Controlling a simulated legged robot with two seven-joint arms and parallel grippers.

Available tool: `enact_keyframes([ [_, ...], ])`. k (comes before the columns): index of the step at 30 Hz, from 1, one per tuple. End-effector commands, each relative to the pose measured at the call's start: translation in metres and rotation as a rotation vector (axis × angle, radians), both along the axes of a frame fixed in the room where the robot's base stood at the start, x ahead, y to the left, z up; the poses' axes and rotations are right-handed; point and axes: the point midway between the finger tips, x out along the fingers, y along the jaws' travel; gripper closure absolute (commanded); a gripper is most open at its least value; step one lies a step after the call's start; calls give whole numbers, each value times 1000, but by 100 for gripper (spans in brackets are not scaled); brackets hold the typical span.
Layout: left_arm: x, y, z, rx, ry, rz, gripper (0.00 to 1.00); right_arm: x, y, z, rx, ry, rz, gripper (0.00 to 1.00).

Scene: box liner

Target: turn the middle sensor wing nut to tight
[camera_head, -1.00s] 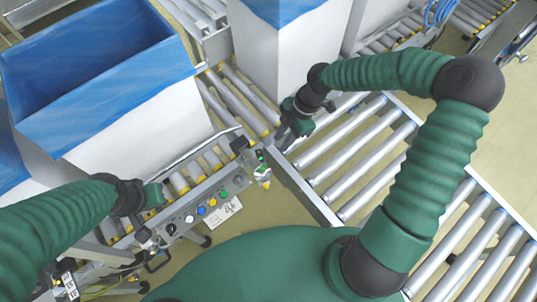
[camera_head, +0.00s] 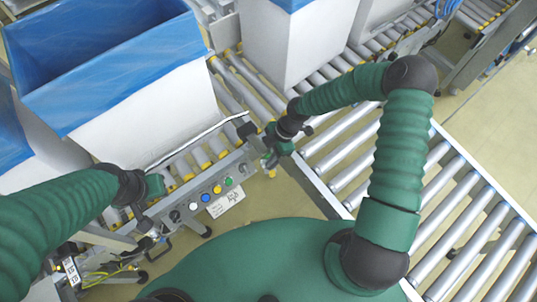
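My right gripper (camera_head: 272,152) reaches down to the right end of the control panel (camera_head: 205,200), where a small sensor bracket (camera_head: 247,131) stands on the conveyor rail. The gripper and wrist cover the sensor behind them, and I cannot make out the wing nut or whether the fingers touch it. My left gripper (camera_head: 142,207) is over the left end of the panel. Its fingers are too small and dark to tell whether they are open.
Large white boxes with blue liners (camera_head: 100,50) stand behind the panel on the left. Another white box (camera_head: 285,45) stands at the back. A roller conveyor (camera_head: 440,200) fills the right side. A white label (camera_head: 225,202) hangs below the panel's buttons.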

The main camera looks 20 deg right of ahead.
Motion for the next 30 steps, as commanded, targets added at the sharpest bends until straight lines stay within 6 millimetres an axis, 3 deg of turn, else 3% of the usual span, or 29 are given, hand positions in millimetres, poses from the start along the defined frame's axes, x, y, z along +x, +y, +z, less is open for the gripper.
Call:
enact_keyframes([
  [2, 0, 0, 0, 0, 0, 0, 72, 0, -1, 0, 1, 1, -2, 72],
  [9, 0, 0, 0, 0, 0, -1, 72, 0, -2, 0, 2, 1, -3, 100],
  [22, 0, 0, 1, 0, 0, 0, 72, 0, -1, 1, 1, 0, -12, 100],
  [30, 0, 0, 13, 0, 0, -1, 72, -1, 0, 2, 1, -1, -229, 100],
])
